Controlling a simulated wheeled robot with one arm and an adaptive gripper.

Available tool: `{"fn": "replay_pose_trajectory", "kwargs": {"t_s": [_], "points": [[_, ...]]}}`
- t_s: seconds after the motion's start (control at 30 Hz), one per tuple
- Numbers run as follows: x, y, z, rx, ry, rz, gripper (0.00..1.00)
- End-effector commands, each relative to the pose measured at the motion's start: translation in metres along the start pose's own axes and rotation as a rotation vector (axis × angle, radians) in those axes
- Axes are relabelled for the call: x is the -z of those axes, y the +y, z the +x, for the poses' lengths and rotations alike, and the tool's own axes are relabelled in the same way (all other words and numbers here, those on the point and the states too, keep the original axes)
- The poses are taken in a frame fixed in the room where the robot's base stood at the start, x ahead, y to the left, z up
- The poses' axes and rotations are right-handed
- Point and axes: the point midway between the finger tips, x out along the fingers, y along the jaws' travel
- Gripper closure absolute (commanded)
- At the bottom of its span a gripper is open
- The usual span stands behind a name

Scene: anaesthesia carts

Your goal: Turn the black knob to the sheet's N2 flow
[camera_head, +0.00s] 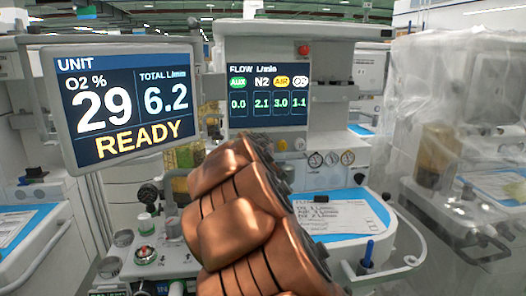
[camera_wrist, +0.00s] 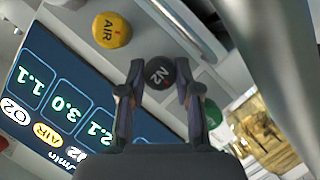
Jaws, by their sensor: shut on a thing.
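In the wrist view the black knob (camera_wrist: 159,73), marked N2, sits between the two fingertips of my gripper (camera_wrist: 160,80), which is shut on it. In the head view my copper arm hides the knob and the gripper. The flow screen (camera_head: 266,88) reads AUX 0.0, N2 2.1, AIR 3.0, and O2 about 1.1. The sheet (camera_head: 343,217) lies on the blue-topped work surface to the right of my arm. Its small print seems to read O2 1, AIR 3, N2 2 L/min.
A yellow AIR knob (camera_wrist: 111,30) and a green knob (camera_wrist: 211,113) flank the black one. The unit screen (camera_head: 122,103) reads O2 29 %, total 6.2, READY. A plastic-covered cart (camera_head: 460,130) stands at the right. Small gauges (camera_head: 331,159) sit right of my arm.

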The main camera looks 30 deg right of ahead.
Motion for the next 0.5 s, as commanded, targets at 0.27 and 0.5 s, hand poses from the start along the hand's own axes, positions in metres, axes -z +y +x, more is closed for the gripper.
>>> {"fn": "replay_pose_trajectory", "kwargs": {"t_s": [0.27,0.5], "points": [[0.0003,0.0001,0.0000,-0.003,0.000,-0.008,1.00],[0.0003,0.0002,0.0000,-0.003,0.001,-0.008,0.60]]}}
